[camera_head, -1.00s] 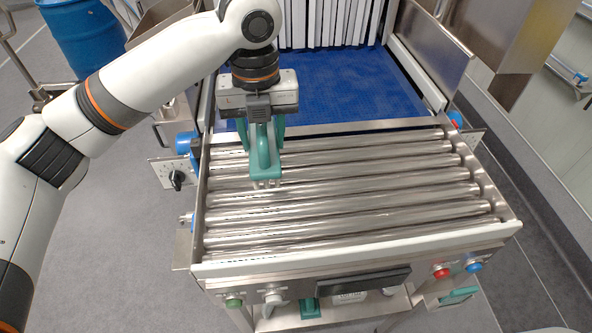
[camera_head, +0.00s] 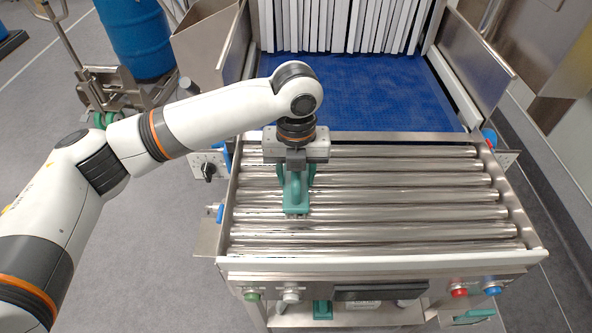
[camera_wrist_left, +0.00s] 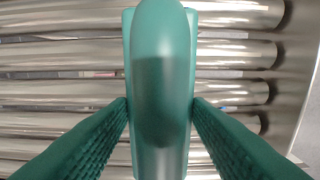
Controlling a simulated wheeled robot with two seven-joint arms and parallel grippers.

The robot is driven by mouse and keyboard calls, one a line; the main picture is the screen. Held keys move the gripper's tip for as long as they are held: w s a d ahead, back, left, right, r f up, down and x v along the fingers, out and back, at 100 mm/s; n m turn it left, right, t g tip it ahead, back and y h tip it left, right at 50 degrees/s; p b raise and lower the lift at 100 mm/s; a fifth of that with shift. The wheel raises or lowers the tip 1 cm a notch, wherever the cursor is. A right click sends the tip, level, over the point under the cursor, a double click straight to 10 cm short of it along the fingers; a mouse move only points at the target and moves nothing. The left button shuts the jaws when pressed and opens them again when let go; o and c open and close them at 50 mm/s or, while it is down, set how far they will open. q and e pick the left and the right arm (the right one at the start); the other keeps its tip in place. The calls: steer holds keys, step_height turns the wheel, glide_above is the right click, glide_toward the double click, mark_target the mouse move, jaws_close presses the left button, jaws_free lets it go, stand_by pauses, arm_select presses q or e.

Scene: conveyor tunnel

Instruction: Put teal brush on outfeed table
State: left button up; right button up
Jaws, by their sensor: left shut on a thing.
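The teal brush (camera_head: 297,207) is held by its handle in my left gripper (camera_head: 297,180), over the left part of the outfeed table's metal rollers (camera_head: 400,213). In the left wrist view the brush (camera_wrist_left: 162,50) stands between the two green ribbed fingers (camera_wrist_left: 160,108), which press on it from both sides. The brush's base is low, at or just above the rollers. I cannot tell whether its underside touches them; the bristles are hidden. My right gripper is not in view.
A blue belt (camera_head: 350,95) runs behind the rollers to white strip curtains (camera_head: 345,25). A white front rail (camera_head: 380,263) edges the table, with buttons (camera_head: 459,292) below. The rollers right of the brush are clear. A blue drum (camera_head: 140,38) stands back left.

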arm_select(q)
steer(key=o, duration=1.4)
step_height(320, 180, up, 12)
steer(key=b, duration=0.2)
steer(key=shift+r+b, duration=0.15)
steer(key=shift+b, duration=0.15)
